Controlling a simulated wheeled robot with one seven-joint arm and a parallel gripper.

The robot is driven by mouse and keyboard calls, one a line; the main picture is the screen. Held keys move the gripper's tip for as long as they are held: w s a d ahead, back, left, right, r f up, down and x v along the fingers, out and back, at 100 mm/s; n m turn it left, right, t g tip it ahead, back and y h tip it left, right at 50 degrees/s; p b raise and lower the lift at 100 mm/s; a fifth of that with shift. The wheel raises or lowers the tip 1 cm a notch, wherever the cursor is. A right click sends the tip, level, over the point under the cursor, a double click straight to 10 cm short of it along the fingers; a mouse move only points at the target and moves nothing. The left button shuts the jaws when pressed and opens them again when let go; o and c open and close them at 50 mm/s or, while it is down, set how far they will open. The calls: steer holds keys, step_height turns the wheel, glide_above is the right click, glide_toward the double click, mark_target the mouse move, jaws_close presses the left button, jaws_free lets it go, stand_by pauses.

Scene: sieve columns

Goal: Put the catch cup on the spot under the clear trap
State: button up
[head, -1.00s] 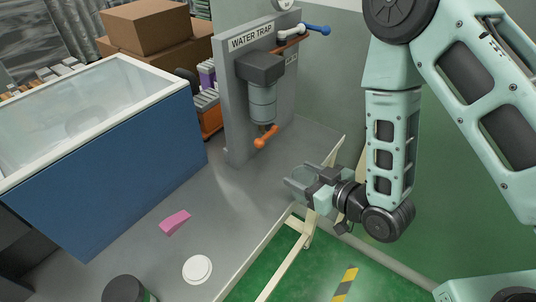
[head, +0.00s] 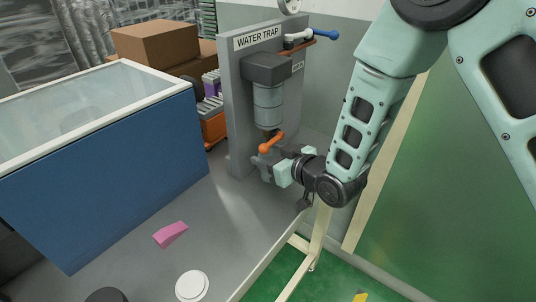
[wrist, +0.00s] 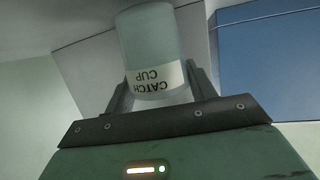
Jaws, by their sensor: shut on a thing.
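The catch cup (wrist: 150,50) is a pale, see-through cup with a white label reading CATCH CUP, upside down in the wrist view. My gripper (head: 267,165) is shut on it, with a dark finger on each side. In the head view the cup is hard to make out between the fingers. The trap (head: 268,104) is a grey cylinder under a dark block on a grey panel signed WATER TRAP. An orange-handled drain valve (head: 271,143) hangs below it. My gripper is just below this valve, close to the panel. The spot under the trap is hidden or not distinguishable.
A blue-sided tank (head: 110,170) stands to the left. A pink block (head: 170,235) and a white round lid-like disc (head: 192,285) lie on the grey bench. Cardboard boxes (head: 155,42) sit behind. A blue-handled valve (head: 320,34) is higher on the panel.

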steer(key=shift+w+a, duration=0.4)
steer(key=shift+w, duration=0.1)
steer(key=shift+s+f, duration=0.1)
steer(key=shift+f, duration=0.2)
steer(key=shift+d, duration=0.1)
steer(key=shift+f, duration=0.15)
steer(key=o, duration=1)
steer(key=shift+o, duration=0.2)
